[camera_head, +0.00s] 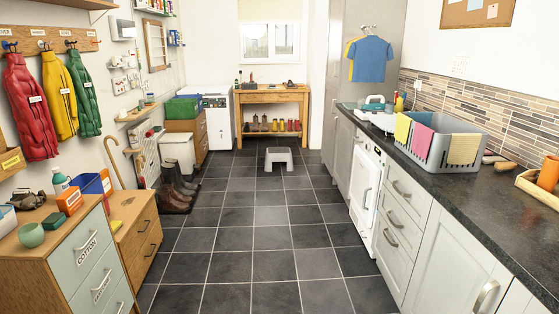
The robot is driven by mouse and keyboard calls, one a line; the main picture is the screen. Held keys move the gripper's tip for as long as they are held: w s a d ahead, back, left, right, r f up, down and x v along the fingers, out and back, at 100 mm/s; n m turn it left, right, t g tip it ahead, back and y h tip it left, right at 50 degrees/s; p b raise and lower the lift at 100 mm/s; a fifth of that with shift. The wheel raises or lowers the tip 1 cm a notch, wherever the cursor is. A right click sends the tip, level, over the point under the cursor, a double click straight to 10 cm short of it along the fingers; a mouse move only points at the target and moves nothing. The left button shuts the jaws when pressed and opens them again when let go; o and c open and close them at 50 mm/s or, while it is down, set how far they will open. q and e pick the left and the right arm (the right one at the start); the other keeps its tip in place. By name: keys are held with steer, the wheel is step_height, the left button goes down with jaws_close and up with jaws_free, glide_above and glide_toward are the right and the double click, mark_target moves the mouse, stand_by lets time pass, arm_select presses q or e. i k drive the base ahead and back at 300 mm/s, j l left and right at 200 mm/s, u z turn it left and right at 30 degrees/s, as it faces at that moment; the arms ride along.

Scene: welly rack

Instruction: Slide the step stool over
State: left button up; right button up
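A small light-grey step stool (279,158) stands upright on the dark tiled floor at the far end of the room. It is a little in front of the wooden bench, roughly midway across the aisle. Its legs and flat top show. Neither of my grippers is in the camera_head view.
A wooden bench (271,91) with several boots on its lower shelf stands under the window. Boots (173,199) stand on the floor at left by a wooden drawer unit (137,234). Grey cabinets (401,215) line the right. The tiled floor (254,242) between is clear.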

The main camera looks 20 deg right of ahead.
mark_target(283, 154)
steer(key=i+l+z, duration=0.1)
steer(key=i+z, duration=0.4)
steer(key=i, duration=6)
steer(key=j, duration=0.1)
